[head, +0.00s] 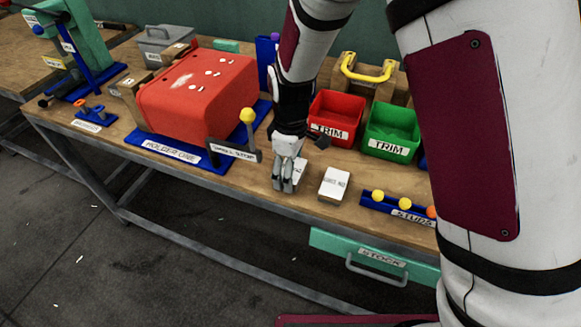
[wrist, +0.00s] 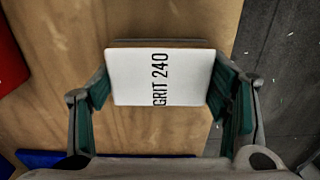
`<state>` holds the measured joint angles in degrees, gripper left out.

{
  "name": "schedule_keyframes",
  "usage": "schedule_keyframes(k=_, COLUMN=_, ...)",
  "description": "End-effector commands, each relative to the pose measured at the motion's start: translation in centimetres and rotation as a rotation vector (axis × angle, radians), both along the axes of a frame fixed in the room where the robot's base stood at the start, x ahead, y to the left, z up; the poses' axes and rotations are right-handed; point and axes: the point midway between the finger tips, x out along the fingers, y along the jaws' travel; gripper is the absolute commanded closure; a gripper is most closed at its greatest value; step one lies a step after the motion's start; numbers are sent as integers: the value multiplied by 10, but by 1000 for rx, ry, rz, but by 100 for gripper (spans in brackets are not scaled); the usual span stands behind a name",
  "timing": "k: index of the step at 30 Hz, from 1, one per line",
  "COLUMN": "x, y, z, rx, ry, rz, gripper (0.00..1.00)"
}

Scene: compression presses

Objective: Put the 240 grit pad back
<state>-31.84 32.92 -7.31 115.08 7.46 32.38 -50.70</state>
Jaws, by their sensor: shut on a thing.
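The 240 grit pad (wrist: 135,80) is a pale block with GRIT 240 printed on its white top. In the wrist view it sits between the two green-padded fingers, which are shut on its sides. In the head view my gripper (head: 283,184) points down at the bench's front part, and the pad (head: 300,170) shows only partly behind the fingers. I cannot tell whether the pad touches the bench top. A second white-topped block (head: 335,184) stands just right of my gripper; its print is too small to read surely.
Red (head: 336,117) and green (head: 392,129) TRIM bins stand behind. A blue STUDS rack (head: 398,207) is at right.

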Motion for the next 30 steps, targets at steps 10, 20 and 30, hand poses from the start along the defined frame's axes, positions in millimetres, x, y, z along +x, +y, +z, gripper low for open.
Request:
schedule_keyframes(k=10, x=0, y=0, z=-3, rx=0, ry=0, rz=-1, gripper=12)
schedule_keyframes(k=20, x=0, y=0, z=-3, rx=0, ry=0, rz=-1, gripper=10)
schedule_keyframes(k=30, x=1, y=0, z=38, rx=3, ry=-4, rz=0, gripper=10)
